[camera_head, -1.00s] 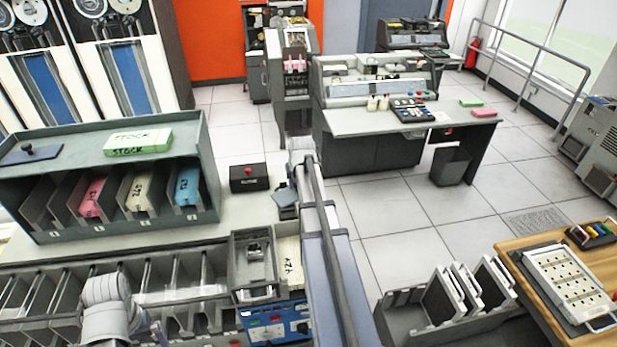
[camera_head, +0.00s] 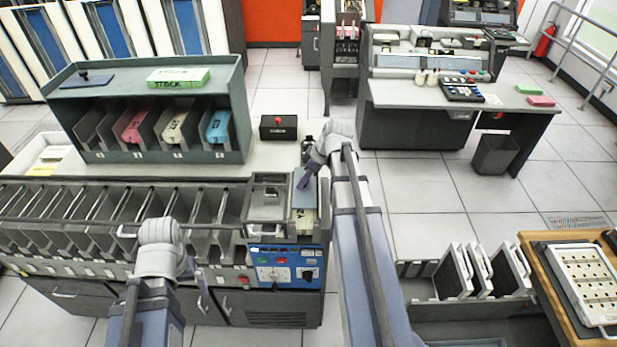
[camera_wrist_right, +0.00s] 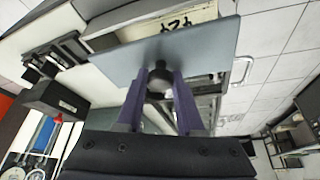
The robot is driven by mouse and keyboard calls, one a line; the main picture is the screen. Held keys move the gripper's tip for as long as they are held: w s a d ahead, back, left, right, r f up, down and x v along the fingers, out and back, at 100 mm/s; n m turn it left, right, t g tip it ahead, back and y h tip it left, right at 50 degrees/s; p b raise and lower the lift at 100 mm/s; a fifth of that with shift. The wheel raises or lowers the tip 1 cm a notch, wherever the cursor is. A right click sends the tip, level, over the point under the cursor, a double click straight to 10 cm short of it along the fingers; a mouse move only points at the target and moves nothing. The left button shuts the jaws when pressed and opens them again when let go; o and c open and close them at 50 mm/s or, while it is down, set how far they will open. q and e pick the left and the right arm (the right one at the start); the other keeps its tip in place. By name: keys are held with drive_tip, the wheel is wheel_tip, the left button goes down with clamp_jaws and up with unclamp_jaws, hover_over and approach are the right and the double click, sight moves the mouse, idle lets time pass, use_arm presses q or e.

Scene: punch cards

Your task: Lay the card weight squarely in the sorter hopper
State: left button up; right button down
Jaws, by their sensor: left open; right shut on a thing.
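The card weight is a flat blue-grey plate with a dark knob. It fills the middle of the right wrist view (camera_wrist_right: 205,48) and shows small in the head view (camera_head: 309,196). My right gripper (camera_head: 303,181) is shut on the knob, with its purple fingers (camera_wrist_right: 160,88) either side. The plate hangs over the far part of the sorter hopper (camera_head: 291,228), which holds a pale card deck (camera_head: 304,224) marked in black. The plate looks slightly turned to the deck, and contact cannot be told. My left gripper (camera_head: 187,268) is open and empty over the sorter's front.
A grey boxy unit (camera_head: 268,203) stands left of the hopper, with a blue control panel (camera_head: 285,268) below. A black box with a red knob (camera_head: 279,127) sits behind. A rack (camera_head: 240,110) holds coloured decks, with a green stock box (camera_head: 178,77) on top.

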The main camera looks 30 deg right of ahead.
sight(305, 186)
drive_tip(key=shift+f, duration=0.1)
idle(0.3)
drive_tip(key=shift+f+b, duration=1.4)
drive_tip(key=shift+b, duration=0.1)
drive_tip(key=shift+f, duration=0.2)
drive_tip(key=shift+f+b, duration=2.9)
drive_tip(key=shift+b, duration=0.2)
drive_tip(key=shift+c, duration=2.3)
unclamp_jaws()
